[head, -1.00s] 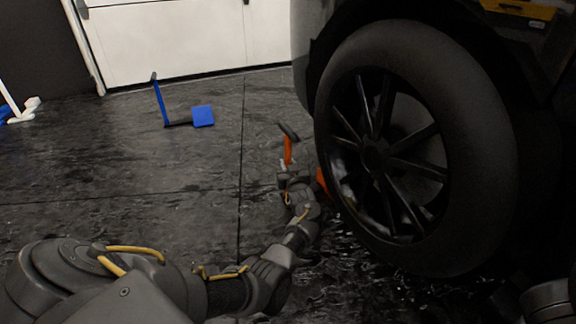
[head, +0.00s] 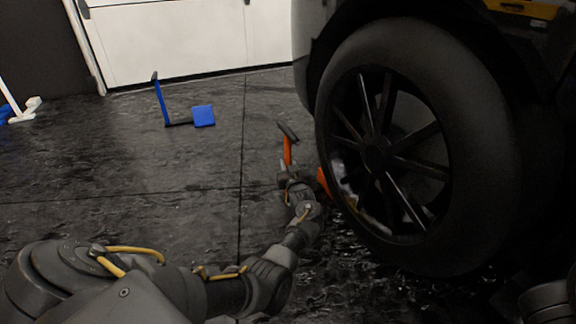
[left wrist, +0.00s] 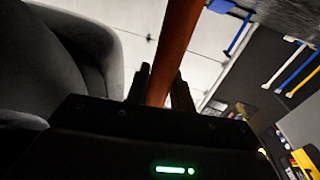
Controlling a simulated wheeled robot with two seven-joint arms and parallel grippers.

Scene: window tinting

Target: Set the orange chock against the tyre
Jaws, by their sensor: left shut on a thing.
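The orange chock shows in the head view as an upright orange post (head: 287,150) with a dark top, and an orange part (head: 323,182) close beside the tyre (head: 481,150). My left gripper (head: 288,178) is at the post, just left of the tyre. In the left wrist view the orange post of the chock (left wrist: 180,45) stands between the two dark fingers of my left gripper (left wrist: 162,88), which is shut on it. The tyre (left wrist: 110,60) fills the left of that view. Whether the chock touches the tyre is hidden. My right gripper is not in view.
A blue chock-like object (head: 203,116) with an upright post stands on the open dark floor (head: 110,170) to the left. A white door (head: 170,40) is behind. The dark car body overhangs the wheel at the right.

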